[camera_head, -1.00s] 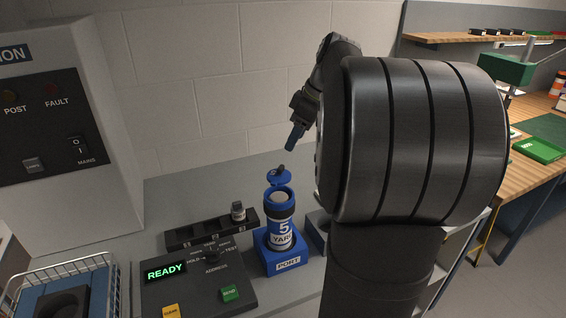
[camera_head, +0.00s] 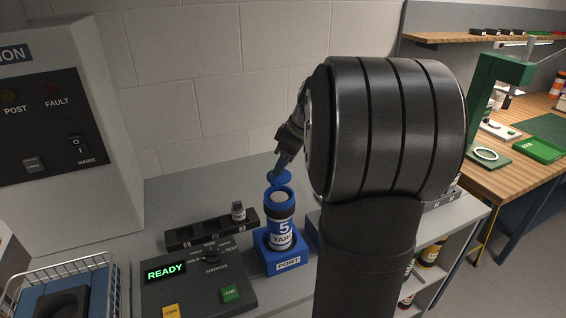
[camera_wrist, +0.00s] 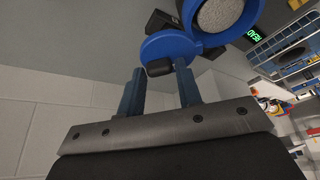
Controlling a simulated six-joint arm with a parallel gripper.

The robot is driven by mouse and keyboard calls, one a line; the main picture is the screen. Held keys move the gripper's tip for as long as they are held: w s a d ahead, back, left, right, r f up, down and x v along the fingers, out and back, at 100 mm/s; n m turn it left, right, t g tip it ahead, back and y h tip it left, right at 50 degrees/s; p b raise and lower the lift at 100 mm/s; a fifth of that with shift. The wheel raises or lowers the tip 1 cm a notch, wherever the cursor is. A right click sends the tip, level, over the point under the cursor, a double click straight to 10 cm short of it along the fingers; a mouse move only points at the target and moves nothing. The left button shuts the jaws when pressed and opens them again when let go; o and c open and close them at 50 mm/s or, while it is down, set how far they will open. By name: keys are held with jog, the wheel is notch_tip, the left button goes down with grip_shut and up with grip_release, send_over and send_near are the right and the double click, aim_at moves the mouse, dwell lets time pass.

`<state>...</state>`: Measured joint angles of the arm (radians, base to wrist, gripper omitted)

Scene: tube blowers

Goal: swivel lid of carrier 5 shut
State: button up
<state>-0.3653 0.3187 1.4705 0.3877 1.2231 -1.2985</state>
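Carrier 5 (camera_head: 281,228) is a blue and white tube marked 5 that stands upright in the blue port block (camera_head: 288,262). Its round blue lid (camera_head: 277,180) is swung out to the back, so the grey filling in the mouth shows. In the wrist view the lid (camera_wrist: 172,47) lies beside the open mouth (camera_wrist: 222,12), with a dark knob (camera_wrist: 158,69) at its edge. My gripper (camera_wrist: 158,82) is open, with its two blue fingertips apart on either side of the knob. I cannot tell whether they touch it. In the head view my gripper (camera_head: 278,168) is just above the lid.
A dark rack (camera_head: 212,231) with a small vial (camera_head: 238,211) stands left of the carrier. A wire basket (camera_head: 62,285) is at the lower left. Bare counter lies behind the rack.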

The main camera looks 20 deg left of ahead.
jog(key=c, duration=0.5)
jog(key=shift+c, duration=0.2)
